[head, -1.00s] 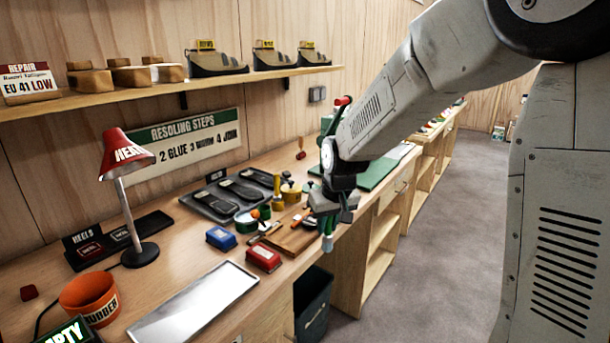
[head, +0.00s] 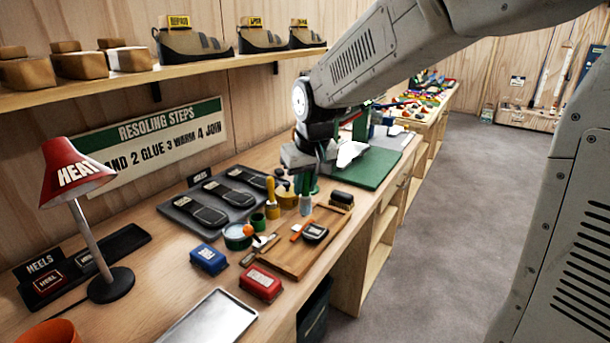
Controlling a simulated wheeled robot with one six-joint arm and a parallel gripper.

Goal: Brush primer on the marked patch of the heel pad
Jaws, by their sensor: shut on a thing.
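My gripper (head: 311,158) hangs over the back edge of a wooden board (head: 285,258) on the bench. It is shut on a slim brush (head: 306,203) with a green part at the top and a pale lower end, pointing down. A small dark pad with a pale outlined patch, seemingly the heel pad (head: 315,232), lies on the board just in front of and below the brush. The brush appears apart from the pad.
An orange-handled tool (head: 301,230) and a dark block brush (head: 341,199) are on the board. Blue (head: 209,259) and red (head: 261,283) blocks stand in front. A sole tray (head: 181,205) lies behind, a green mat (head: 368,168) to the right. A lamp (head: 95,240) stands left.

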